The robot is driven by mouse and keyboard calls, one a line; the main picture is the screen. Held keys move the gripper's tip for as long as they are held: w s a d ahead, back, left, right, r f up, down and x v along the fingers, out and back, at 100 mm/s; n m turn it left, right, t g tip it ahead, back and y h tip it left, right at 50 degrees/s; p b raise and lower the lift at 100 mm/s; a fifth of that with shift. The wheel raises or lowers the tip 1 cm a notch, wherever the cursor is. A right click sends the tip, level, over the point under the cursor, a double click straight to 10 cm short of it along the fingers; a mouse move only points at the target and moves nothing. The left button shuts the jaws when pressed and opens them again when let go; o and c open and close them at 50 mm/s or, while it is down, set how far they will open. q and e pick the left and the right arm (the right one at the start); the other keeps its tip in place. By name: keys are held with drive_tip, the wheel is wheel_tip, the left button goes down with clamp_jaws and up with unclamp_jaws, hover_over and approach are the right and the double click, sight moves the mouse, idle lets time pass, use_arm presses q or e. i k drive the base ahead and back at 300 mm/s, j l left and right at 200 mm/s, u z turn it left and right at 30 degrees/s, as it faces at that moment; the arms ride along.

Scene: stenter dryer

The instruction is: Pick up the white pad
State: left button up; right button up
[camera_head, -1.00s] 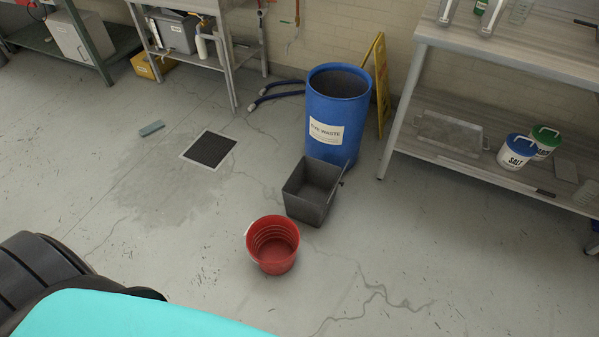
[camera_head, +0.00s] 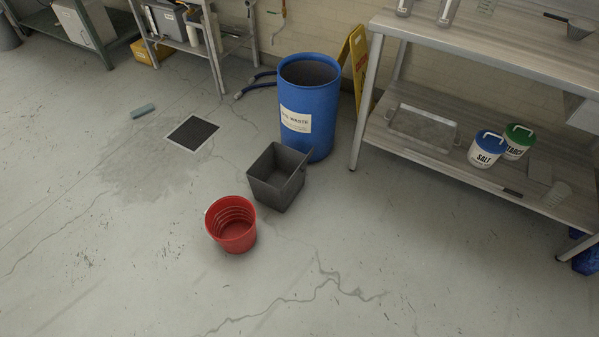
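I cannot pick out a white pad with certainty. A small pale flat piece (camera_head: 540,168) lies on the lower shelf at the right, behind a clear cup, and I cannot tell what it is. A grey-blue block (camera_head: 142,111) lies on the floor at the left. Neither of my grippers is in view.
A red bucket (camera_head: 231,226), a dark grey bin (camera_head: 277,180) and a blue waste drum (camera_head: 310,110) stand in a row on the floor. A workbench (camera_head: 440,30) with a lower shelf holding tubs is at right. The front floor is clear.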

sight(149, 107)
drive_tip(key=i+j+u, duration=0.2)
drive_tip(key=j+u, duration=0.2)
drive_tip(key=j, duration=0.15)
drive_tip(key=i+j+u, duration=0.6)
drive_tip(key=j+u, duration=0.15)
drive_tip(key=j, duration=0.15)
drive_tip(key=i+j+u, duration=0.4)
drive_tip(key=i+j, duration=0.15)
drive_tip(key=i, duration=0.35)
drive_tip(key=i+j+u, duration=0.15)
drive_tip(key=i, duration=0.3)
drive_tip(key=i+l+z, duration=0.2)
drive_tip(key=i+z, duration=0.7)
drive_tip(key=i, duration=0.25)
drive_tip(key=i+j+z, duration=0.25)
drive_tip(key=i+z, duration=0.2)
drive_tip(key=i, duration=0.15)
